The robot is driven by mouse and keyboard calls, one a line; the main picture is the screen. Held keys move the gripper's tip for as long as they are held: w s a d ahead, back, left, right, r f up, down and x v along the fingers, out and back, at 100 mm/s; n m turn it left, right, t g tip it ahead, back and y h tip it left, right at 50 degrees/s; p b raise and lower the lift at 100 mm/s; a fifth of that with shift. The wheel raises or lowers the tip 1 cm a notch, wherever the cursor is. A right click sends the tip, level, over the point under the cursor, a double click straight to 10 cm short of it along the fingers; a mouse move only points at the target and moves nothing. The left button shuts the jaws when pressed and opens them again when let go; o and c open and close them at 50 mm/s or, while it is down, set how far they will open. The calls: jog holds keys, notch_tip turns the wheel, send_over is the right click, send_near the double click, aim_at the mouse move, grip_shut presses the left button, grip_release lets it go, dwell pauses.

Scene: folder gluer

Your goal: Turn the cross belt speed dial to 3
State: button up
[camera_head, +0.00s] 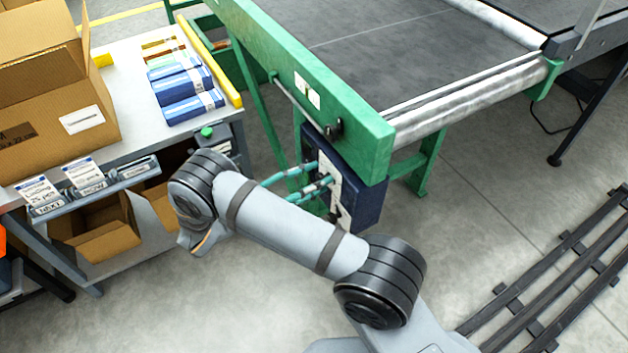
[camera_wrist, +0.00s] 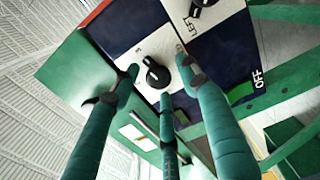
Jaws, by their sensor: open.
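A dark blue control box (camera_head: 362,190) with a white front plate hangs under the green conveyor frame. In the head view, the fingers of my gripper (camera_head: 326,180) reach the box front, and the dial is hidden.
An "OFF" marking (camera_wrist: 258,78) is at the right. The green conveyor frame (camera_head: 350,125) overhangs the box. A workbench (camera_head: 130,75) with cartons stands left; open floor lies below.

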jog(key=v, duration=1.2)
jog(key=shift+r, duration=0.1)
jog(key=x, duration=1.2)
